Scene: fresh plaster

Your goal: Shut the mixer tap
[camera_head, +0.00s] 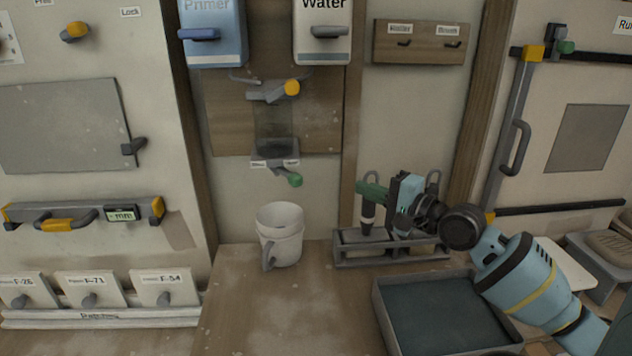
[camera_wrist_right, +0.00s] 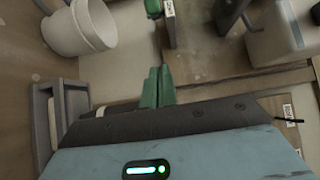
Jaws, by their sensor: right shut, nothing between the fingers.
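The mixer (camera_head: 273,128) is a see-through grey chamber on a wooden wall panel. The tap at its bottom has a green handle (camera_head: 294,181) that points down and to the right; what seems to be the same handle shows at the top of the wrist view (camera_wrist_right: 153,6). A white cup (camera_head: 280,235) stands below on the bench, also at the upper left of the wrist view (camera_wrist_right: 80,28). My right gripper (camera_head: 360,187) is right of the tap and apart from it. Its green fingers (camera_wrist_right: 158,85) are shut and empty. My left gripper is out of view.
A grey rack (camera_head: 375,257) with upright tools stands under my right gripper. A dark tray (camera_head: 390,325) lies in front. Primer (camera_head: 213,45) and Water (camera_head: 323,50) tanks hang above the mixer, which has a yellow-ended upper lever (camera_head: 291,88).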

